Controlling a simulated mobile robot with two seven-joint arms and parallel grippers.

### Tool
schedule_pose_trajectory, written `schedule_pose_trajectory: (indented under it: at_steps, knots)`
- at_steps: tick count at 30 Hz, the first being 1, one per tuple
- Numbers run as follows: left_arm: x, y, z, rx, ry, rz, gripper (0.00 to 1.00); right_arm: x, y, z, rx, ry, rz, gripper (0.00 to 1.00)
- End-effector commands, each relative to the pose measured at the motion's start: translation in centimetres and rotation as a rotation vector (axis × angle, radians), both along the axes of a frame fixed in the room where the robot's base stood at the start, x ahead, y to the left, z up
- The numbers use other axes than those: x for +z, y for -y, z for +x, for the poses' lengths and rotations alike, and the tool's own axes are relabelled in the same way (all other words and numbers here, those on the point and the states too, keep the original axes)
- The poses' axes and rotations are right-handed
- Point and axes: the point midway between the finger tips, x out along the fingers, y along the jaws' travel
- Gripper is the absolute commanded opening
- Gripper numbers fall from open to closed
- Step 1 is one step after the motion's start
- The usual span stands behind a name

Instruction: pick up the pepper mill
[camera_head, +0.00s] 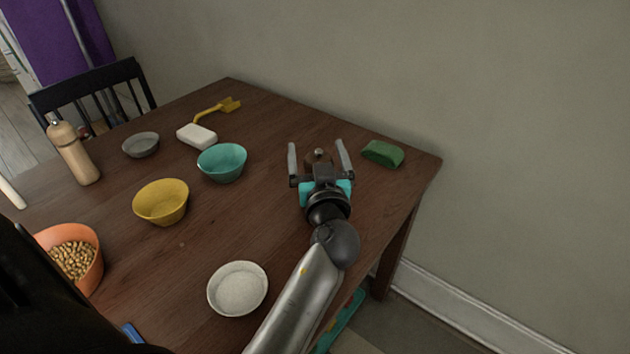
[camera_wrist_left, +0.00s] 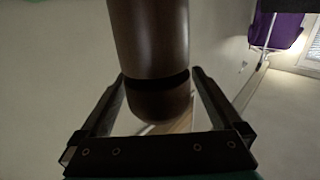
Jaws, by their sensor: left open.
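The pepper mill (camera_head: 318,157) is dark brown with a small metal knob on top. It stands on the table between the fingers of my left gripper (camera_head: 317,146), partly hidden by the gripper. In the left wrist view the mill (camera_wrist_left: 148,40) is a large brown cylinder with a dark band, between the two spread fingers. My left gripper is open, with a finger on either side of the mill. Gaps show beside the mill's lower part; contact higher up cannot be told. My right gripper is not in view.
A green sponge (camera_head: 383,153) lies right of the gripper near the table edge. A teal bowl (camera_head: 222,163), yellow bowl (camera_head: 161,202) and white bowl (camera_head: 238,288) stand to the left. The wall (camera_head: 500,130) is behind the table.

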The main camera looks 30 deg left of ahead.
Motion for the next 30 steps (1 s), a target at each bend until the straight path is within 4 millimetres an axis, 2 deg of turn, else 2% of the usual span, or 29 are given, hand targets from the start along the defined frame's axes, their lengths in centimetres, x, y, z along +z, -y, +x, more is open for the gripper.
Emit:
schedule_pose_trajectory:
  at_steps: [10,11,30]
  knots:
    - [-0.01,0.19,-0.22,0.002,0.000,0.000,1.00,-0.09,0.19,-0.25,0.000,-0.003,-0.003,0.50]
    - [0.00,0.19,-0.22,0.002,0.000,0.000,0.98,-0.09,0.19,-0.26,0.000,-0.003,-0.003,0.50]
    - [0.01,0.16,-0.19,0.002,0.000,0.000,0.26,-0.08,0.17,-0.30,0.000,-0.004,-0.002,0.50]
